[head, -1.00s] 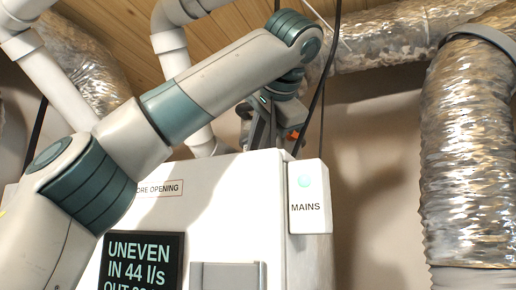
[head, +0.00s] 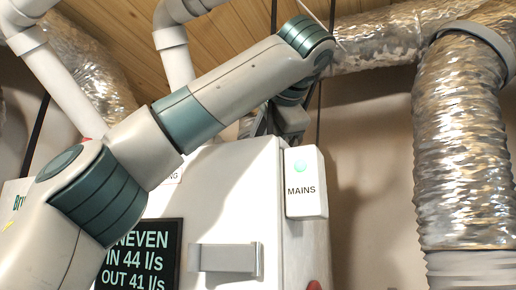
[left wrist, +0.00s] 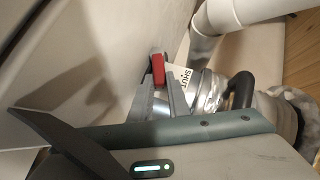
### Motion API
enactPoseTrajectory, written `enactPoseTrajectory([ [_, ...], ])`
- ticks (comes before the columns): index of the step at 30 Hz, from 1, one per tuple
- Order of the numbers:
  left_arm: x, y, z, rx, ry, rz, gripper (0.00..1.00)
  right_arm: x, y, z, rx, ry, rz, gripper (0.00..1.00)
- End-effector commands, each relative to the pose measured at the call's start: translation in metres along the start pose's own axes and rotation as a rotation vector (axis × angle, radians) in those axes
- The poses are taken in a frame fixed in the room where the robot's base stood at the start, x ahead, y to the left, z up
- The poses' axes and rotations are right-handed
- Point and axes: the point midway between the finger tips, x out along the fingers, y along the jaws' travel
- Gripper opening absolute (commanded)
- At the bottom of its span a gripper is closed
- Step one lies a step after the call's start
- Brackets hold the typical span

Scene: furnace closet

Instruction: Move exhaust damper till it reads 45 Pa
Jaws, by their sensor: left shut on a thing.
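The exhaust damper's red handle (left wrist: 158,70) shows in the left wrist view, beside a white label reading SHUT (left wrist: 180,78) near a silver duct. My left gripper (left wrist: 160,88) is shut on this handle. In the head view my left arm reaches over the white cabinet, and its gripper is mostly hidden behind the cabinet's top and the arm. The dark display (head: 140,258) on the cabinet front reads UNEVEN, IN 44 l/s, OUT 41 l/s, its left edge covered by my arm. No Pa value shows. My right gripper is not in view.
The white cabinet (head: 225,200) has a grey handle (head: 225,258) and a MAINS box (head: 305,180) with a green light at its corner. Foil ducts (head: 460,150) stand at the right and run across the top. White pipes (head: 172,60) rise behind my arm.

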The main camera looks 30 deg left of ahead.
Motion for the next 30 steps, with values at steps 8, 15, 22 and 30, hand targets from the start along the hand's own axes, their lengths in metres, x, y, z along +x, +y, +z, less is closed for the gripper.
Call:
enactPoseTrajectory([
  [8, 0.001, 0.001, 0.000, 0.001, -0.003, 0.003, 0.34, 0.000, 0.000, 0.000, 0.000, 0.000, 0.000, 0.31],
  [15, 0.001, 0.000, 0.000, -0.007, -0.002, 0.014, 0.34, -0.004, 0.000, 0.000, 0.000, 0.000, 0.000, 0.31],
  [22, 0.000, -0.007, -0.001, -0.051, -0.002, 0.057, 0.34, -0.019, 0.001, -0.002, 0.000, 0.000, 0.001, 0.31],
  [30, 0.000, -0.014, -0.001, -0.126, -0.001, 0.130, 0.34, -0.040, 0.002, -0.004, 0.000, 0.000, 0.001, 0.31],
])
